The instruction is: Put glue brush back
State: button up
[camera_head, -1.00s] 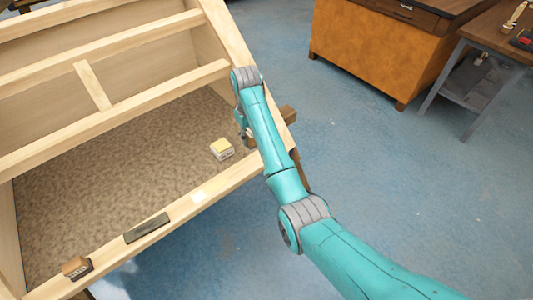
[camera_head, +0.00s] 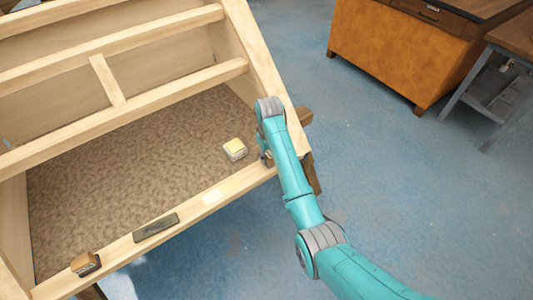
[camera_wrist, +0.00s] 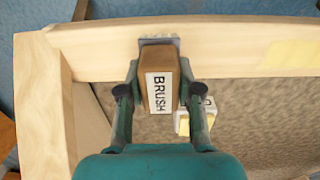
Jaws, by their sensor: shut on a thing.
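In the wrist view, the brush (camera_wrist: 173,62) is a brown block with a white label reading "BRUSH". It sits between the two fingers of my gripper (camera_wrist: 159,74), which is shut on it. A grey edge shows at the block's far end, over the pale front beam (camera_wrist: 95,45). I cannot tell whether the brush touches the beam. In the head view my gripper (camera_head: 267,157) is near the right end of the front beam, mostly hidden by my arm, and the brush is not clear there.
A small white-and-yellow box (camera_head: 234,149) stands on the brown floor of the wooden frame (camera_head: 187,193). A dark flat piece (camera_head: 156,228) and a brown block (camera_head: 86,264) are on the front beam. An orange cabinet (camera_head: 395,60) and grey-legged table (camera_head: 492,95) stand right.

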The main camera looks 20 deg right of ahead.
jog(key=shift+f, duration=0.15)
jog(key=o, duration=1.1)
